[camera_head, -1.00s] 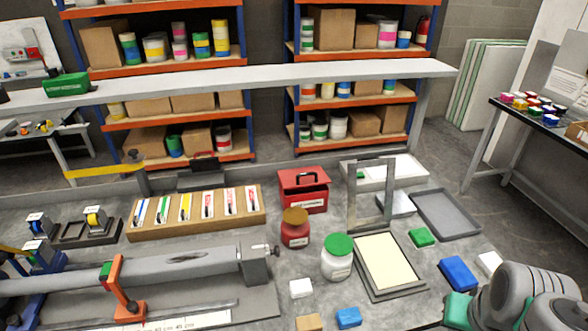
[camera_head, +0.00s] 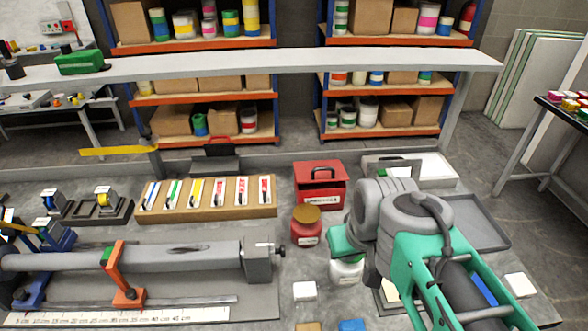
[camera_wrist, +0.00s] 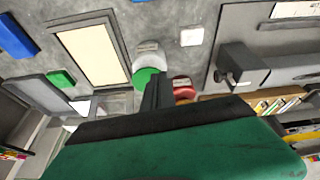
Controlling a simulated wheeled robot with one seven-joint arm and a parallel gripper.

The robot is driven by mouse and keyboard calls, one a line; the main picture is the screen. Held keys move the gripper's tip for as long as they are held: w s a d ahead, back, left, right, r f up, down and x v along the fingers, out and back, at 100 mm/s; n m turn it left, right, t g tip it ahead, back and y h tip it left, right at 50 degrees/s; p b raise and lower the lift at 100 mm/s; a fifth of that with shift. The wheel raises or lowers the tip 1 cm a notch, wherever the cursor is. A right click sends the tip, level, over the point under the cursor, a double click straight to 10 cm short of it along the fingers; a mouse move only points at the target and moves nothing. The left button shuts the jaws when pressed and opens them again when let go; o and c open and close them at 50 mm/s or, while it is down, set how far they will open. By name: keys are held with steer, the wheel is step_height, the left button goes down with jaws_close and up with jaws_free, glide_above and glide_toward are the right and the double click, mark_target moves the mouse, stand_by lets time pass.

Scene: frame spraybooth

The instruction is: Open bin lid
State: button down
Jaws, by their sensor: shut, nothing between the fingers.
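The red bin (camera_head: 320,186) stands in the middle of the bench in the head view. Its red lid is down, with a black handle on top and a white label on its front. My gripper (camera_wrist: 158,82) shows in the wrist view as a dark pair of fingers pressed together, with nothing between them. In the head view my green hand is right of and nearer than the bin, over the white jar (camera_head: 346,272), apart from the bin. The fingertips are hidden there. I cannot make out the bin in the wrist view.
A red jar with a brown lid (camera_head: 306,228) stands just in front of the bin. A rack of labelled tools (camera_head: 207,207) lies to the left, and a clamped grey tube (camera_head: 130,257) nearer. A grey tray (camera_head: 476,220) and a white tray (camera_head: 432,168) lie right.

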steer(key=w+a+r+n+b, duration=0.1)
steer(key=w+r+n+b, duration=0.2)
steer(key=w+n+b, duration=0.55)
steer(key=n+t+b, duration=0.1)
steer(key=n+b, duration=0.9)
steer(key=n, duration=1.6)
glide_toward(324, 178)
steer(key=b+x, duration=0.6)
steer(key=shift+s, duration=0.15)
steer(key=shift+r+p, duration=0.15)
steer(key=shift+p, duration=0.15)
